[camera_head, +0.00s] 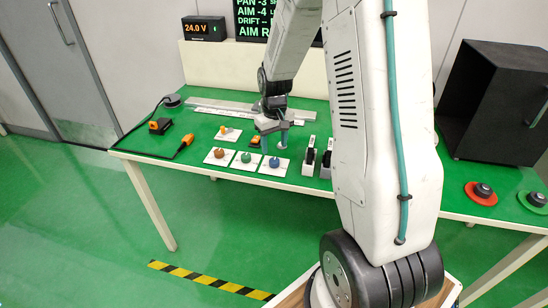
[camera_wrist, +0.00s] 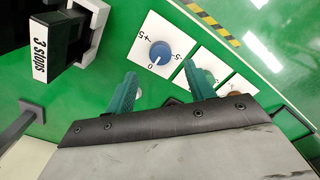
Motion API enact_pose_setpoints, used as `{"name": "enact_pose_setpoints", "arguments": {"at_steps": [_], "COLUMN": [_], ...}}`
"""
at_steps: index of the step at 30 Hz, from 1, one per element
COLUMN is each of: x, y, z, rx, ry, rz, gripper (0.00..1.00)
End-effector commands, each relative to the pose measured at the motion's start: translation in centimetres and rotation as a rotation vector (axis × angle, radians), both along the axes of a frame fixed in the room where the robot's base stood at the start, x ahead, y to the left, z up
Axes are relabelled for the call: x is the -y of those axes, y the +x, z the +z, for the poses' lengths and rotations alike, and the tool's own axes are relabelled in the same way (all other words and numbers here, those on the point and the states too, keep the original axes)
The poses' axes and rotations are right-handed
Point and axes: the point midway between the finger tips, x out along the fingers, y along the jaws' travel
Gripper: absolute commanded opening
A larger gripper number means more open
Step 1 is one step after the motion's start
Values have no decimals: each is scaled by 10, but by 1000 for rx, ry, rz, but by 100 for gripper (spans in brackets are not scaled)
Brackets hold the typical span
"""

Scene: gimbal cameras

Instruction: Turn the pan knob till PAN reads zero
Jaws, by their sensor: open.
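The display (camera_head: 258,17) reads PAN -3, with AIM -4 below; its right side is hidden by my arm. I cannot read which is the pan knob. In the wrist view, the blue knob (camera_wrist: 161,52) has a scale with +5, 0 and -5. My gripper (camera_head: 275,143) is open and empty, above and just behind the blue knob; its teal fingers (camera_wrist: 160,80) are apart from it. One finger partly covers the neighbouring plate.
Black-and-white units (camera_head: 318,157) stand just right of the knobs; one is labelled "3 stops" (camera_wrist: 38,46). A black box (camera_head: 490,100) stands at right. Red (camera_head: 481,193) and green (camera_head: 534,201) discs lie before it.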

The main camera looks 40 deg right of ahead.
Motion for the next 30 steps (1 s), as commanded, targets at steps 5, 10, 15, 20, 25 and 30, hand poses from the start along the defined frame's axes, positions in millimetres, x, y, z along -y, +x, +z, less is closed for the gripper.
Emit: {"name": "enact_pose_setpoints", "arguments": {"at_steps": [5, 10, 15, 20, 25, 30], "x": [-1, -1, -1, 0, 0, 0], "y": [-1, -1, -1, -1, -1, -1], "z": [-31, -52, -59, -60, -60, -60], "rx": [-5, -4, -1, -1, -1, -1], "ry": [2, 1, 0, 0, 0, 0], "rz": [1, 1, 0, 0, 0, -1], "gripper": [54, 54, 54, 54, 23, 9]}}
